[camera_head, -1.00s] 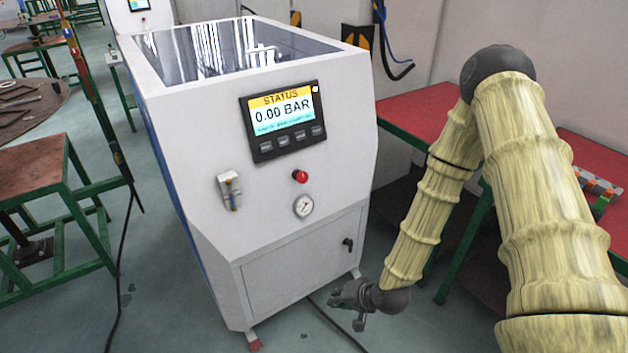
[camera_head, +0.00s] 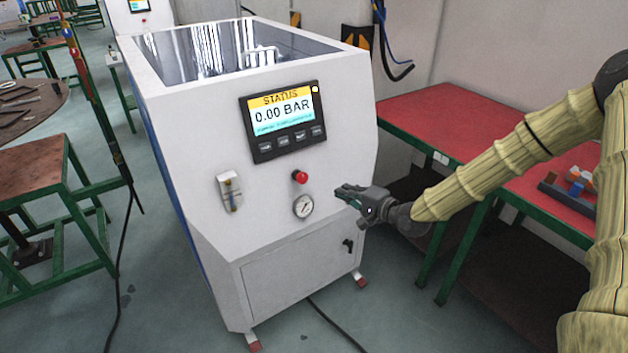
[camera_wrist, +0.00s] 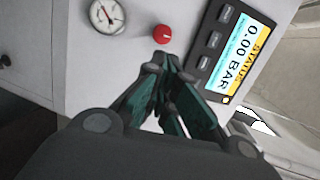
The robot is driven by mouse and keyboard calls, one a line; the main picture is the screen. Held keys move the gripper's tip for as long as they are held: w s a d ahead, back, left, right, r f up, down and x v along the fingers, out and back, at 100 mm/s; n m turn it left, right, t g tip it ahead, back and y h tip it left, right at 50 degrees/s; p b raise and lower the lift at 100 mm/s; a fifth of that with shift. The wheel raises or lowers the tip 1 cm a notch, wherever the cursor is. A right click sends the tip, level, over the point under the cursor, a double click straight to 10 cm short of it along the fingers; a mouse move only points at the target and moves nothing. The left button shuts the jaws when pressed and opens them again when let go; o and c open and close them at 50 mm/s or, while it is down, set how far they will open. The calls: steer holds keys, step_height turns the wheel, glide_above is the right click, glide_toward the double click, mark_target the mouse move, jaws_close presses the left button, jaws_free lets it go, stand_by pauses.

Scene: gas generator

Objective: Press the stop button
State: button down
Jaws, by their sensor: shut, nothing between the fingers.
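The gas generator (camera_head: 190,180) is a white cabinet with a sloped front panel. My gripper (camera_head: 343,192) is shut and empty, to the right of the button and slightly lower, apart from the panel. In the wrist view my gripper (camera_wrist: 160,66) points toward the button; whether they touch is hard to tell there.
The display (camera_head: 282,117) reads STATUS 0.00 BAR and has several buttons below its screen. A valve-like fitting (camera_head: 230,190) is at the panel's left. A red-topped table (camera_head: 430,115) with green legs stands at the right, below my arm. A cable (camera_head: 335,325) lies on the floor.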

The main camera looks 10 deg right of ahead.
mark_target(300, 177)
stand_by(0.3)
steer(key=p+x, duration=0.2)
steer(key=x, duration=1.2)
steer(key=shift+w+f, duration=0.1)
steer(key=shift+b+x, duration=0.8)
steer(key=shift+x, duration=0.1)
steer(key=shift+r, duration=0.35)
